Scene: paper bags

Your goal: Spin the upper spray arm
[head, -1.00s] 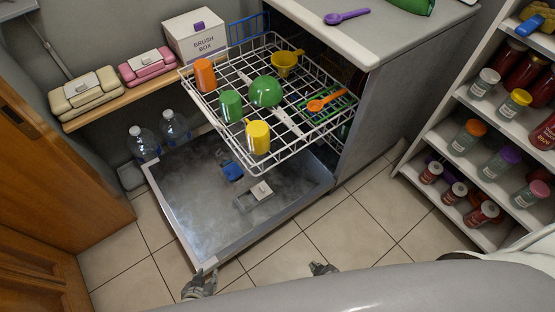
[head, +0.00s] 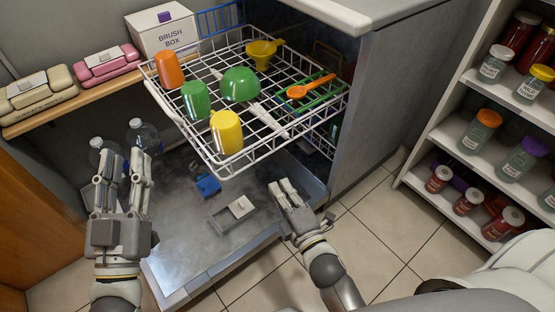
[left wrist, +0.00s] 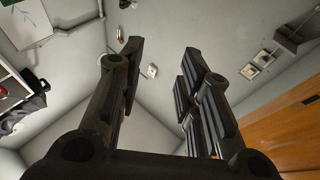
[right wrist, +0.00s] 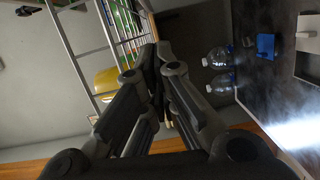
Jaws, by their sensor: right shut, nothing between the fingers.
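The pulled-out upper dish rack (head: 228,172) is white wire. A pale grey bar (head: 268,119), apparently the upper spray arm, shows through its wires. It runs diagonally under the green bowl (head: 240,84), which hides its middle. My left gripper (head: 121,160) is open and empty, left of the rack, in front of the water bottles. My right gripper (head: 284,187) is shut and empty, below the rack's front right side and above the open door (head: 180,255). In the right wrist view its closed fingers (right wrist: 158,65) appear beside the rack wires.
Bottles (head: 139,135) stand left of the door. Jar shelves (head: 440,140) stand right.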

